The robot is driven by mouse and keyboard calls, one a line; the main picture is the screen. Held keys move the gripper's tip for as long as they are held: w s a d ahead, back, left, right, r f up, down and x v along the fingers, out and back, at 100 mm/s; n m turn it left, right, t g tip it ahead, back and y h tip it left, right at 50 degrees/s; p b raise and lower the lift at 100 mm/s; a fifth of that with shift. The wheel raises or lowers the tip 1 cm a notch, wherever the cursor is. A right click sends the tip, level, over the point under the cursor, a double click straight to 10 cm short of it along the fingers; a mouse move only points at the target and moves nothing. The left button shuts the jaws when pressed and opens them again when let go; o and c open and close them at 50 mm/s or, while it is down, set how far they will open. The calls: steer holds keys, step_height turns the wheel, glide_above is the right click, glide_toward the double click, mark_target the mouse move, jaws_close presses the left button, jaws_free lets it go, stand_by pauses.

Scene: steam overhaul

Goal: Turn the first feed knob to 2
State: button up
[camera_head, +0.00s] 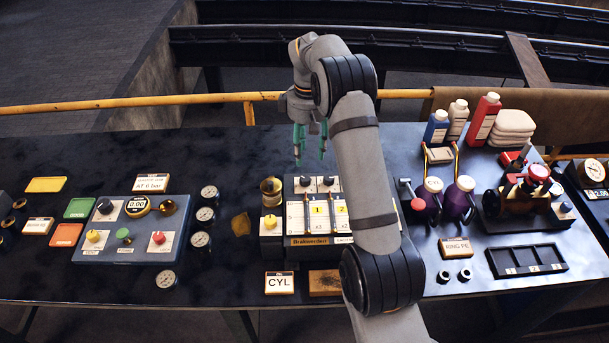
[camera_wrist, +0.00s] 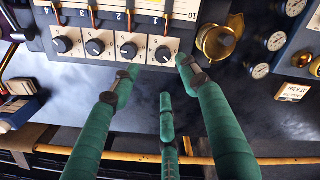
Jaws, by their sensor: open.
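The lubricator box (camera_head: 300,240) stands mid-table. A row of dark feed knobs on white plates runs along its far edge. The first feed knob (camera_wrist: 163,54), by column 1, is at the row's right end in the wrist view and at its left end in the head view (camera_head: 305,181). Its pointer setting is too small to read. My gripper (camera_head: 310,157) hangs over the far side of the box, near the first knobs. In the wrist view my gripper (camera_wrist: 159,66) has its teal fingers spread and empty, with two tips appearing either side of the first knob. Contact cannot be told.
A brass cup (camera_wrist: 216,42) stands beside the first knob. Left of the box is a blue control panel (camera_head: 125,250) with gauges (camera_head: 204,214). Purple oil cans (camera_head: 460,200) stand to the right. A yellow rail (camera_head: 150,101) runs behind the table.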

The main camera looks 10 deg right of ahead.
mark_target(305, 178)
steer(key=f+p, duration=0.1)
steer(key=f, duration=0.2)
steer(key=f+p, duration=0.1)
steer(key=f, duration=0.6)
steer(key=shift+a+f+p, duration=0.2)
steer(key=shift+a+p, duration=0.15)
steer(key=shift+p, duration=0.05)
steer(key=shift+c, duration=0.9)
steer(key=shift+w, duration=0.1)
jaws_close()
steer(key=shift+b, duration=0.5)
steer(key=m+b, duration=0.3)
steer(key=shift+f, duration=0.2)
steer(key=m+b, duration=0.2)
steer(key=m, duration=0.1)
steer(key=m+b, duration=0.1)
steer(key=m, duration=0.1)
steer(key=shift+r+m+b, duration=0.2)
steer(key=shift+m+b, duration=0.2)
